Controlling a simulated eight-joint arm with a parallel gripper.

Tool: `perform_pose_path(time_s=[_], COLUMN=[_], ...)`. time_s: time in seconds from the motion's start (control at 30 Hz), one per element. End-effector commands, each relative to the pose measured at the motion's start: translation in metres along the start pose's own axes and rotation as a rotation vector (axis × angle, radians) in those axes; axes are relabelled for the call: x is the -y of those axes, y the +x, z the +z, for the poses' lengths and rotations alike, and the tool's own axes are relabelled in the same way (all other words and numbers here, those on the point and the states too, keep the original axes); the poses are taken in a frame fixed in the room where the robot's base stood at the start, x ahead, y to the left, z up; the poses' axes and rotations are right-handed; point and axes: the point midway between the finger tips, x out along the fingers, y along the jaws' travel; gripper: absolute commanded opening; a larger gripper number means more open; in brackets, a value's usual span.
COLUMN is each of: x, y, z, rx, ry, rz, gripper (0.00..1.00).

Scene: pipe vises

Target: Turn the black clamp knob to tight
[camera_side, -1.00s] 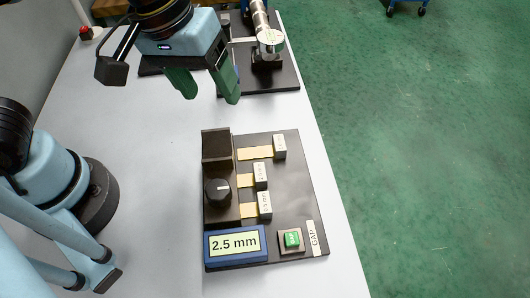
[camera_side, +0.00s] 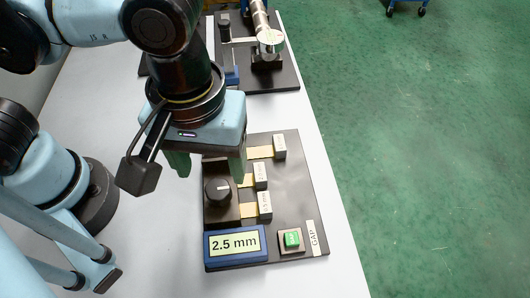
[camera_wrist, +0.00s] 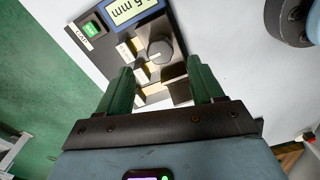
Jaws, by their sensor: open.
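A round black knob (camera_side: 217,190) with a white pointer line sits on the dark block at the left of a black panel (camera_side: 290,190). Its line points right in the side view. The knob also shows in the wrist view (camera_wrist: 160,50), just beyond and between my fingertips. My gripper (camera_side: 210,174) is open and empty, with green fingers apart above the back part of the dark block. It hides part of that block in the side view. I cannot tell any contact with the knob.
A blue display (camera_side: 234,243) reads 2.5 mm in front of the knob, with a green button (camera_side: 292,239) to its right. Several grey blocks on yellow strips (camera_side: 259,174) stand right of the knob. A second fixture with a metal pipe (camera_side: 268,38) is behind.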

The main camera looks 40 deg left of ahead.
Motion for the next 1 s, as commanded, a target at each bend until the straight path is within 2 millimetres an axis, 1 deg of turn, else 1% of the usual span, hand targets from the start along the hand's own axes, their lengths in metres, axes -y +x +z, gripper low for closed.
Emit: perform_pose_path(time_s=[0.1, 0.3, 0.5, 0.7, 0.97, 1.0], x=[0.000, 0.000, 0.000, 0.000, 0.000, 0.000], y=[0.016, 0.040, 0.056, 0.062, 0.062, 0.062], z=[0.000, 0.000, 0.000, 0.000, 0.000, 0.000], rx=[0.000, 0.001, 0.001, 0.001, 0.001, 0.001], ry=[0.000, 0.000, 0.001, 0.001, 0.001, 0.001], rz=[0.000, 0.001, 0.001, 0.001, 0.001, 0.001], gripper=[0.67, 0.67, 0.67, 0.67, 0.67, 0.60])
